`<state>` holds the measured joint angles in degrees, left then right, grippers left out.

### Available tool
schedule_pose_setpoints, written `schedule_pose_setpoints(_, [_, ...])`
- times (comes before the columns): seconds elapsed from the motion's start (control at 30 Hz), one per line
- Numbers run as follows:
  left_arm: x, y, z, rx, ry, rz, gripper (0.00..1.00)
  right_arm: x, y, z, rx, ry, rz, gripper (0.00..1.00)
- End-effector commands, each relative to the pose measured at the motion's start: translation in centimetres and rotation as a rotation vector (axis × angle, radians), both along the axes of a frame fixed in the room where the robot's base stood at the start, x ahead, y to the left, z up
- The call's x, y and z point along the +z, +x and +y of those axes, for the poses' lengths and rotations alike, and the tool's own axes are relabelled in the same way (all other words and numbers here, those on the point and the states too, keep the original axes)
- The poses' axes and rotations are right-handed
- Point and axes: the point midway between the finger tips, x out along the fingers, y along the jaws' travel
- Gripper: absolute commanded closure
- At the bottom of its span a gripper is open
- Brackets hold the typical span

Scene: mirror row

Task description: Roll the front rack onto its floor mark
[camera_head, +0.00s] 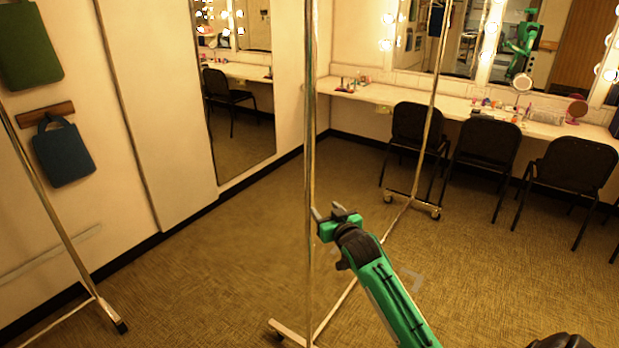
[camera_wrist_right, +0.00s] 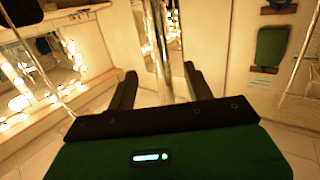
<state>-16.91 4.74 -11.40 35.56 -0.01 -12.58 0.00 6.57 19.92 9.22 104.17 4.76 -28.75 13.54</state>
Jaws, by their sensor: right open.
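The front rack (camera_head: 310,120) is a bare metal clothes rack on casters. Its near upright runs the full height of the head view, and its far upright (camera_head: 430,100) stands near the chairs. My right gripper (camera_head: 327,212) is open at the near upright, about mid-height in the picture. In the right wrist view the upright (camera_wrist_right: 158,40) shows between the two spread fingers (camera_wrist_right: 159,72); I cannot tell whether it touches either one. A pale grey corner mark (camera_head: 415,279) shows on the floor right of the rack's base, partly hidden by my right arm. My left gripper is not in view.
Another rack (camera_head: 60,225) stands at the left by the wall with hanging bags (camera_head: 65,153). Several black chairs (camera_head: 484,147) line the counter (camera_head: 450,106) under lit mirrors. A tall mirror (camera_head: 238,90) stands at the back. Carpet (camera_head: 215,260) between the racks is clear.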

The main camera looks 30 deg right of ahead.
Motion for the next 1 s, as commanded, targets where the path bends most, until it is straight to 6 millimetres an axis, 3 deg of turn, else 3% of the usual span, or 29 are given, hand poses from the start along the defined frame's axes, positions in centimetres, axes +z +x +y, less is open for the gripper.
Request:
schedule_pose_setpoints(0.03, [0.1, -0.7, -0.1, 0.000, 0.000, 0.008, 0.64, 2.5, -0.1, -0.1, 0.000, -0.004, -0.037, 0.48])
schedule_pose_setpoints(0.1, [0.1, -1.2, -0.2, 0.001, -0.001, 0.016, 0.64, 4.5, -0.3, -0.2, -0.001, -0.005, -0.068, 0.48])
schedule_pose_setpoints(0.2, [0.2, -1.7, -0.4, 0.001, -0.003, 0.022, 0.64, 5.7, -0.1, -0.3, -0.002, -0.006, -0.086, 0.48])
schedule_pose_setpoints(0.37, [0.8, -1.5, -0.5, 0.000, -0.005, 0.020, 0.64, 5.9, 1.7, -0.6, -0.001, -0.006, -0.086, 0.48])
schedule_pose_setpoints(0.63, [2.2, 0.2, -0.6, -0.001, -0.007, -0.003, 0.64, 5.9, 6.3, -1.6, -0.002, -0.006, -0.086, 0.48])
schedule_pose_setpoints(1.0, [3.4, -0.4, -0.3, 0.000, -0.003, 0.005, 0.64, 5.7, 11.6, -2.6, -0.001, -0.007, -0.084, 0.48])
